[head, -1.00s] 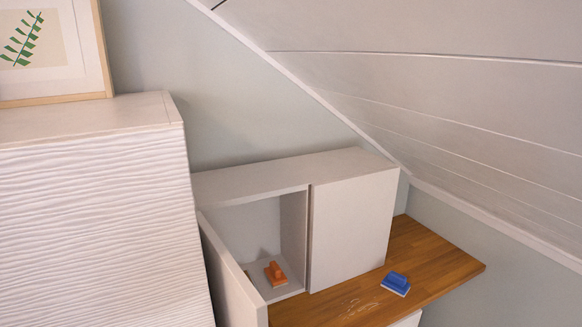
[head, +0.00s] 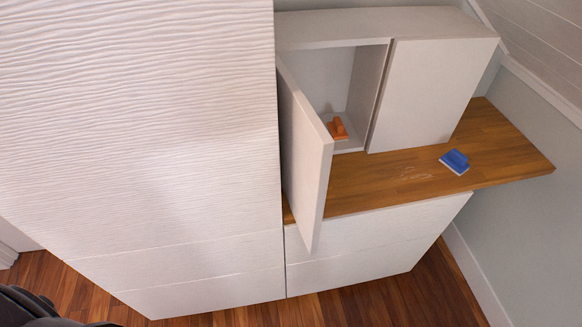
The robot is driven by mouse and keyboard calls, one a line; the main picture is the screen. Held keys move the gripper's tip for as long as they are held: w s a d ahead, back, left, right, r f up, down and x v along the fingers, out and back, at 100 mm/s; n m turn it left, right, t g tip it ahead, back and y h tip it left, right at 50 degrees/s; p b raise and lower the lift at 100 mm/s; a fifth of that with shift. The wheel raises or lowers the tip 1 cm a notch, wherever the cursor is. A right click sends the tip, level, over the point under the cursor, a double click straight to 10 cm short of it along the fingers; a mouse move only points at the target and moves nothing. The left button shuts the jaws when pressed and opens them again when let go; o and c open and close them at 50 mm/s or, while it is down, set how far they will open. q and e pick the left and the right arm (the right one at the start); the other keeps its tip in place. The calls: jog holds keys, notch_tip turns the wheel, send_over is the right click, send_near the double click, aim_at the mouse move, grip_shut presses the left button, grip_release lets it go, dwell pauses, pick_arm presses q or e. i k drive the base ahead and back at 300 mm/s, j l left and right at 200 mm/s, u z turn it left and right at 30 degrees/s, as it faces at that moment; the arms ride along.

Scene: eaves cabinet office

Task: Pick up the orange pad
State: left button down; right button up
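The orange pad (head: 338,128) sits on the floor of the open left compartment of the small grey-white cabinet (head: 432,95). The compartment's door (head: 306,150) stands open toward me and hides part of the compartment's left side. A blue pad (head: 455,161) with a pale underside lies on the wooden top, in front of the cabinet's closed right part. Neither of my grippers can be made out; only a dark part of mine shows at the bottom left corner.
A tall white cabinet (head: 140,130) with a rippled front stands left of the open door. The wooden worktop (head: 380,182) has pale marks and is otherwise mostly clear. White drawer fronts (head: 365,240) are below it. The wooden floor (head: 370,303) in front is clear. A sloped ceiling (head: 550,40) closes in at right.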

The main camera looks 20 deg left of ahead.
aim_at(336, 129)
jog(key=i+j+u, duration=0.15)
jog(key=i+u, duration=0.2)
jog(key=i, duration=0.35)
jog(key=k+l+u, duration=0.25)
jog(key=l, duration=0.25)
jog(key=k+l+u, duration=0.25)
jog(key=k+l, duration=0.1)
jog(key=l, duration=0.05)
